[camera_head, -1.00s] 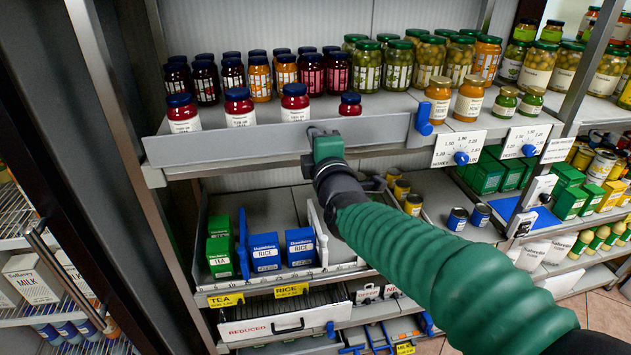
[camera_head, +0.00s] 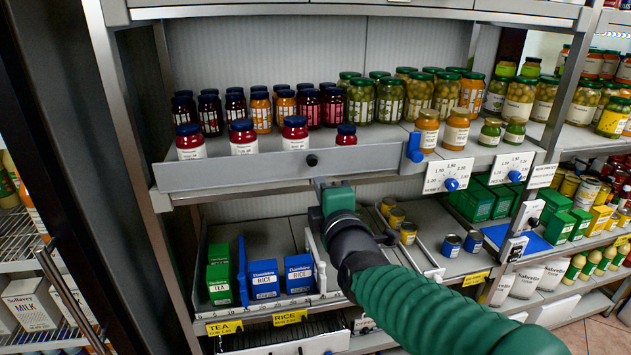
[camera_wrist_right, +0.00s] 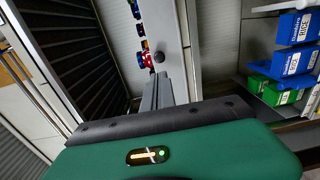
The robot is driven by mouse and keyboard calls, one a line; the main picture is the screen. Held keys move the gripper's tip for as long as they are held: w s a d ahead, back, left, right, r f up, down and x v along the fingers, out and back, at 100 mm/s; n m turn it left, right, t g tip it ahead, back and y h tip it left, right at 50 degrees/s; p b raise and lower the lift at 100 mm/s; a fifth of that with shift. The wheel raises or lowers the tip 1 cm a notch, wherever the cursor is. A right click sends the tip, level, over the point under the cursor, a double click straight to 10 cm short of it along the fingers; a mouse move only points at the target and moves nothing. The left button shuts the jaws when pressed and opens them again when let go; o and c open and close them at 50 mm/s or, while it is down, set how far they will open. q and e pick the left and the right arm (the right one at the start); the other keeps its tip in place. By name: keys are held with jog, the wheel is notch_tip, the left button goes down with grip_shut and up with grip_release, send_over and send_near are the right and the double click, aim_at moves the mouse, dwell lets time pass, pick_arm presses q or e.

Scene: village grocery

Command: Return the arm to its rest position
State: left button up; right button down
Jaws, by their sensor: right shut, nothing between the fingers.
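My right arm, with its green sleeve, comes in from the lower right of the head view. My right gripper (camera_head: 323,184) is shut and empty, just below the grey front panel (camera_head: 230,176) of the jar shelf and its black knob (camera_head: 312,160). In the right wrist view the shut grey fingers (camera_wrist_right: 157,90) point towards the panel (camera_wrist_right: 165,25), with the knob (camera_wrist_right: 159,57) beyond their tips. No contact with the knob shows. My left gripper is not in view.
Jars (camera_head: 295,132) stand on the shelf above the panel. Blue rice boxes (camera_head: 263,279) and green tea boxes (camera_head: 219,274) stand below, left of my wrist. Small tins (camera_head: 452,245) stand to the right. A blue slider (camera_head: 414,148) sits at the panel's right end.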

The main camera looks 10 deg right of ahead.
jog(key=s+d, duration=0.2)
jog(key=s, duration=0.3)
jog(key=s+f+m+g, duration=0.2)
jog(key=f+m, duration=0.1)
jog(key=f, duration=0.5)
jog(key=s+d+f+m+g, duration=0.1)
jog(key=s+f+m+g, duration=0.15)
jog(key=f, duration=0.45)
jog(key=s+f+m+g, duration=0.1)
jog(key=f+m+g, duration=0.2)
jog(key=f, duration=0.5)
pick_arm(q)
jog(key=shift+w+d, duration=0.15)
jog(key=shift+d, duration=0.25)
pick_arm(e)
jog(key=s+d+f+m+g, duration=0.2)
jog(key=s+f+m+g, duration=0.1)
jog(key=s+f+m, duration=0.2)
jog(key=s+d+f+m+g, duration=0.3)
jog(key=s+f+m+g, duration=0.1)
jog(key=s+f, duration=0.5)
jog(key=s+m, duration=0.1)
jog(key=s, duration=0.1)
jog(key=shift+s+d+h, duration=0.25)
jog(key=shift+s+h, duration=0.05)
jog(key=shift+s, duration=0.05)
